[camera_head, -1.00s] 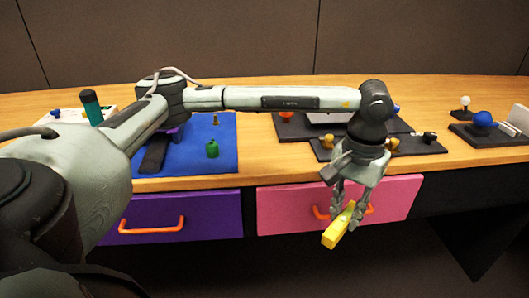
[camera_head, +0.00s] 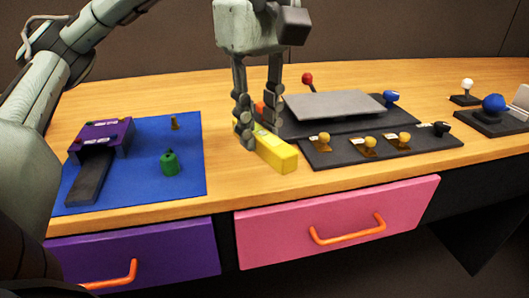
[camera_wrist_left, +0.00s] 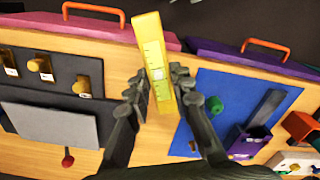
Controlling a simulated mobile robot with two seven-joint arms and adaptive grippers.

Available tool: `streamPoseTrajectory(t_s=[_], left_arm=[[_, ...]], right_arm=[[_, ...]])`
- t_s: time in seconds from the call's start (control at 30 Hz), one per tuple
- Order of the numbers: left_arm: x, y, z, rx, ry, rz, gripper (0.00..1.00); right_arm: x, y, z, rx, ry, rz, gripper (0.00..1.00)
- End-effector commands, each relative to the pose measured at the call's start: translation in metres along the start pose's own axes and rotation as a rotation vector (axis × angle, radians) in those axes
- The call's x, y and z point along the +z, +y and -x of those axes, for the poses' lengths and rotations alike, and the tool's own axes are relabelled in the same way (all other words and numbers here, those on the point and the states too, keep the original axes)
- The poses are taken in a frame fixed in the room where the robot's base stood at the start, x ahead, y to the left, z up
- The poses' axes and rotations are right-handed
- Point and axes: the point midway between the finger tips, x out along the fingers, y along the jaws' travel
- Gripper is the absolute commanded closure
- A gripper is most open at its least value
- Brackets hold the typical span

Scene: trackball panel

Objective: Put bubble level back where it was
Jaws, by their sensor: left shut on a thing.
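The bubble level is a yellow bar (camera_head: 276,154) that slants over the bare wood between the blue mat and the dark panel in the head view. I cannot tell whether it touches the table. My left gripper (camera_head: 257,136) points down and is shut on the bar, one finger on each side. In the left wrist view the bubble level (camera_wrist_left: 154,62) shows its ruled yellow face and a pale vial, between the fingertips of the left gripper (camera_wrist_left: 158,88). My right gripper is not in view.
The blue mat (camera_head: 190,185) on the left carries a purple block with a dark ramp and a green piece (camera_head: 169,162). The dark panel (camera_head: 385,155) on the right has yellow knobs and a grey plate (camera_head: 333,106). Purple (camera_head: 190,258) and pink (camera_head: 285,228) drawers are below.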

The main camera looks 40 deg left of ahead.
Motion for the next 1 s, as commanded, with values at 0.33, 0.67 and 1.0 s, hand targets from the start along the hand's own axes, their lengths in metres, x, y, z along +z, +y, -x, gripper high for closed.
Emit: streamPoseTrajectory(t_s=[0.33,0.67,1.0], left_arm=[[-0.054,0.045,-0.042,-0.001,-0.001,0.002,1.0],[-0.062,0.05,-0.075,-0.003,0.001,-0.001,1.0],[-0.061,0.051,-0.088,0.001,0.0,-0.001,1.0]], right_arm=[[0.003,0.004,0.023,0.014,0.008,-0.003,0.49],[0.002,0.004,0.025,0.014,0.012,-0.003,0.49],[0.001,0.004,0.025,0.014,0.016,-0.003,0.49]])
